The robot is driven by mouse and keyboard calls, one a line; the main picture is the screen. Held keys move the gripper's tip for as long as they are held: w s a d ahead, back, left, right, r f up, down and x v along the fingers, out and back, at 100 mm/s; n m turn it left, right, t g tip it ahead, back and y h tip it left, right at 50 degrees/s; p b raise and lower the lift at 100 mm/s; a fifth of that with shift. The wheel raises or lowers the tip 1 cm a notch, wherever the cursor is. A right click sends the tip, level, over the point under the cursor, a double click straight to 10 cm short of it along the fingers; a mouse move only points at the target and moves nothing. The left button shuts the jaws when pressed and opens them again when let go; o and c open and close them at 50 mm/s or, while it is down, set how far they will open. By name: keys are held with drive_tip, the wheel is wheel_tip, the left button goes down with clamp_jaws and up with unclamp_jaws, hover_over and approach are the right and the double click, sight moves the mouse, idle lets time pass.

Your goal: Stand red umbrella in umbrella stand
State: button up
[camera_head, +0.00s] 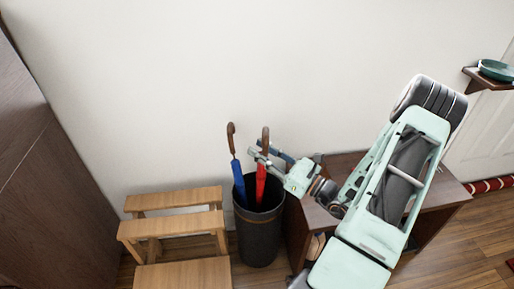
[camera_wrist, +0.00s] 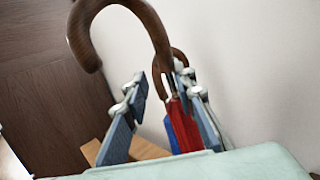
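The red umbrella (camera_head: 261,184) stands in the dark round umbrella stand (camera_head: 259,230), its brown hooked handle up and its lower part hidden inside. My gripper (camera_head: 260,152) reaches in from the right at the height of the umbrella's upper end. In the wrist view, the fingers of my gripper (camera_wrist: 163,90) are spread apart. The red umbrella (camera_wrist: 184,128) shows near the right finger, and its large handle curves across the top left. I cannot tell whether a finger touches it.
A blue umbrella (camera_head: 239,184) stands in the same stand, left of the red one. A wooden step stool (camera_head: 175,232) is to the left. A brown bench (camera_head: 440,190) stands right of the stand, partly behind my arm. A white wall (camera_head: 150,90) is close behind.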

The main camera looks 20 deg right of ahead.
drive_tip(key=v, duration=1)
drive_tip(key=shift+s, duration=0.2)
drive_tip(key=shift+d+f, duration=0.1)
idle(0.4)
